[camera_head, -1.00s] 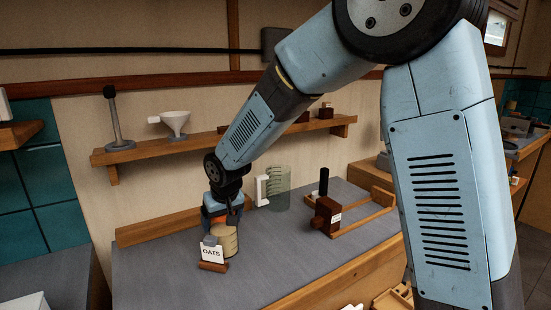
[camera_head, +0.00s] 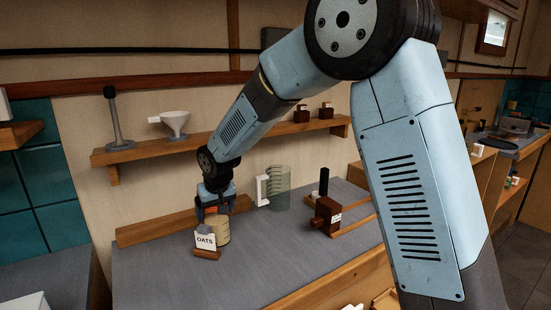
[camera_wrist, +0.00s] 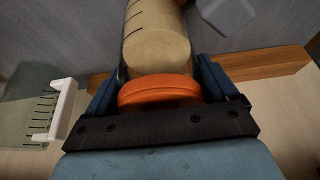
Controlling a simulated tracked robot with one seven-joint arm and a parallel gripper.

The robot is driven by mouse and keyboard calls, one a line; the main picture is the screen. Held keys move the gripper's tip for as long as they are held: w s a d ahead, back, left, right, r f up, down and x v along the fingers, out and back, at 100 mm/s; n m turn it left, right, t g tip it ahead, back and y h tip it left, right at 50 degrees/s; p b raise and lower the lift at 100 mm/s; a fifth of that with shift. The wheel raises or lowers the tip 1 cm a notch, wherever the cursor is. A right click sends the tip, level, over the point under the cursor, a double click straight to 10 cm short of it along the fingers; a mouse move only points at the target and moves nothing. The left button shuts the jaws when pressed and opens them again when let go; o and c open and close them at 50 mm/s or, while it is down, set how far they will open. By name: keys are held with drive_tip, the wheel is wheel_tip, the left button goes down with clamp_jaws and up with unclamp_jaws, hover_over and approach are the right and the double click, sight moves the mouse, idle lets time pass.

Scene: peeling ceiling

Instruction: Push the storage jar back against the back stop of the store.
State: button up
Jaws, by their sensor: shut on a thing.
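The storage jar (camera_head: 223,231) is clear with tan contents and stands on the grey counter. Its orange lid (camera_wrist: 160,90) sits between the two fingers of my gripper (camera_wrist: 165,88), which is shut on it. In the head view my gripper (camera_head: 215,208) is over the jar top and hides part of it. The back stop (camera_head: 160,227) is a long wooden strip along the wall, close behind the jar; I cannot tell whether they touch. A white OATS card (camera_head: 205,241) on a wooden foot stands just in front of the jar.
A measuring jug (camera_head: 278,188) with a white handle stands to the right. Farther right is a dark brown block (camera_head: 326,215) with wooden rails. The front counter is clear.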

drive_tip(key=shift+w+a, duration=0.45)
drive_tip(key=shift+w, duration=0.25)
drive_tip(key=shift+w+a, duration=0.4)
drive_tip(key=shift+w, duration=0.3)
drive_tip(key=shift+w+a, duration=0.45)
drive_tip(key=shift+w, duration=0.25)
drive_tip(key=o, duration=0.9)
drive_tip(key=shift+o, duration=0.2)
drive_tip(key=v, duration=1.3)
drive_tip(key=shift+s+d+r, duration=0.1)
drive_tip(key=shift+r, duration=0.2)
